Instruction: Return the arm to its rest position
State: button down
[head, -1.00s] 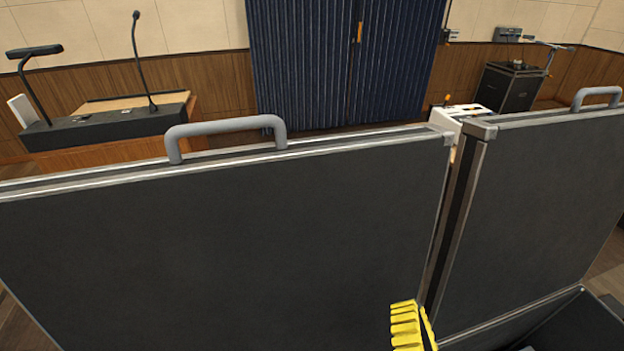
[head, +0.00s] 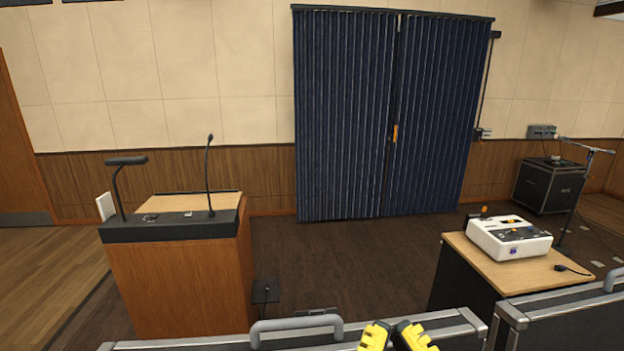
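My gripper (head: 397,337) shows at the bottom edge of the head view, right of the middle. Only its two yellow ribbed fingertips are in view, close together; whether they touch cannot be told. No object shows between them. The rest of my arm is out of view. The fingertips overlap the top edge of a dark panel (head: 340,343) with a metal rim and grey handle. A white control box (head: 508,237) with dark and orange parts sits on a wooden table (head: 465,258) at the right, apart from my gripper.
A second rimmed panel (head: 570,322) stands at the lower right. A wooden lectern (head: 180,280) with microphone and lamp stands at the left. Blue curtains (head: 345,115) hang at the back, and a black case (head: 548,187) is at the far right. Open floor (head: 340,262) lies between lectern and table.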

notch_tip(320, 180, up, 21)
jog(key=p, duration=1.7)
jog(key=shift+p, duration=0.3)
